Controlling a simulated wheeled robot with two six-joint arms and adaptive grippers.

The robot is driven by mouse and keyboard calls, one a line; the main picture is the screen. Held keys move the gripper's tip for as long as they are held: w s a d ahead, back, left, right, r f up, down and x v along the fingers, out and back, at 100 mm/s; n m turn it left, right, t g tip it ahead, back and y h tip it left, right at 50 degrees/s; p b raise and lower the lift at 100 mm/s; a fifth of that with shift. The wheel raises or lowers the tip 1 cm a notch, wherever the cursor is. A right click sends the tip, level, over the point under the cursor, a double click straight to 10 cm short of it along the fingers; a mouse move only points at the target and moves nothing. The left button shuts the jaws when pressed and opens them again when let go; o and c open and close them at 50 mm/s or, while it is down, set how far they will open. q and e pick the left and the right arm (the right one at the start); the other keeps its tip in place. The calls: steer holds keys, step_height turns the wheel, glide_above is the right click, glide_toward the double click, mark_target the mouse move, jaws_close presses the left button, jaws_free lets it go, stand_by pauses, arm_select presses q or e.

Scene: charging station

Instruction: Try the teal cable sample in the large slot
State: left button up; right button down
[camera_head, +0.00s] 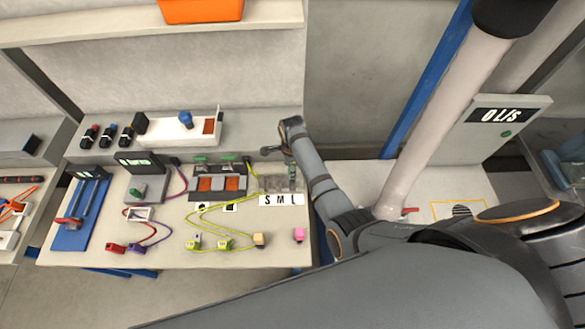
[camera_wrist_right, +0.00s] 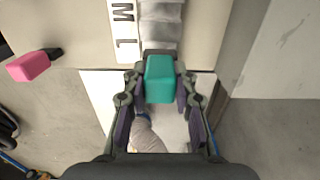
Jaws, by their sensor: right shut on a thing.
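The teal cable sample (camera_wrist_right: 160,80) has a block-shaped body and a dark end. My right gripper (camera_wrist_right: 160,88) is shut on its body in the right wrist view. Its dark end points toward the L end of the grey slot block (camera_wrist_right: 161,30). I cannot tell whether that end is inside the large slot, touching it or above it. In the head view the slot block (camera_head: 272,183) stands behind the white S M L label (camera_head: 282,199), partly hidden by my right arm. My left gripper is not in view.
A pink sample (camera_head: 299,234) lies near the table's front right corner, with a beige one (camera_head: 260,240) to its left. Yellow-green cables (camera_head: 213,222) cross the middle of the table (camera_head: 185,257). A dark device with orange panels (camera_head: 217,184) stands left of the slot block.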

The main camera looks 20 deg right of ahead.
steer(key=shift+f+b, duration=1.4)
steer(key=shift+f, duration=0.9)
steer(key=c, duration=1)
jaws_free()
steer(key=shift+r, duration=0.25)
step_height(320, 180, up, 7)
steer(key=shift+r, duration=0.1)
